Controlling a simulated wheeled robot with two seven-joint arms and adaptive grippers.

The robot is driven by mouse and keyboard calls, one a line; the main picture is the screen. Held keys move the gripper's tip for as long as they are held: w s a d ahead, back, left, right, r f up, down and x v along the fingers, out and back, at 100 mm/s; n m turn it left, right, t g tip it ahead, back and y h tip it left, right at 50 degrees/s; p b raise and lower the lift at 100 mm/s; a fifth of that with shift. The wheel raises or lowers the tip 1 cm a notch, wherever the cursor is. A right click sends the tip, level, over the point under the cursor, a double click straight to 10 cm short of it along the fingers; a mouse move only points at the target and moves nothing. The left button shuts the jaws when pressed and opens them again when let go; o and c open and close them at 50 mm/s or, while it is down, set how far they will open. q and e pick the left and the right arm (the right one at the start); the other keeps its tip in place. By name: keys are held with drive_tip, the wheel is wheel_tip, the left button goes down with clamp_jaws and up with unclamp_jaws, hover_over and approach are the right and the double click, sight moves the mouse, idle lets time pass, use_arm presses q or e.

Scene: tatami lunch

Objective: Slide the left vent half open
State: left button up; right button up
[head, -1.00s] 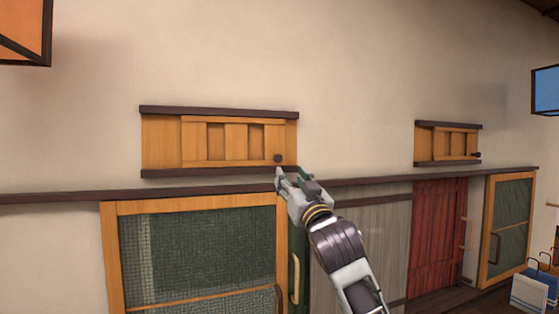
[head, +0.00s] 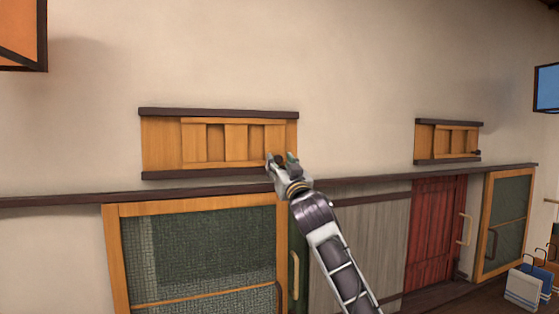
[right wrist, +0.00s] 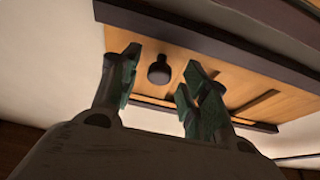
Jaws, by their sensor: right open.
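The left vent (head: 165,145) is a wooden sliding panel set between two dark rails, high on the wall in the head view. Its slatted slider (head: 237,142) sits toward the right end of the frame. A dark round knob (right wrist: 159,70) shows in the right wrist view between the fingers. My right gripper (head: 281,158) is at the vent's lower right corner, its open fingers on either side of the knob. The right wrist view also shows the open gripper (right wrist: 158,85). I cannot tell whether the fingers touch the knob. My left gripper is not in view.
A similar smaller vent (head: 425,142) is farther right on the wall. A dark ledge (head: 70,199) runs below the vents, above a mesh-panelled wooden door (head: 200,250) and a red door (head: 433,235). An orange lantern (head: 22,35) hangs upper left.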

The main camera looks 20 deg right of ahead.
drive_tip(key=shift+w+r, duration=0.2)
drive_tip(key=shift+w, duration=0.3)
clamp_jaws()
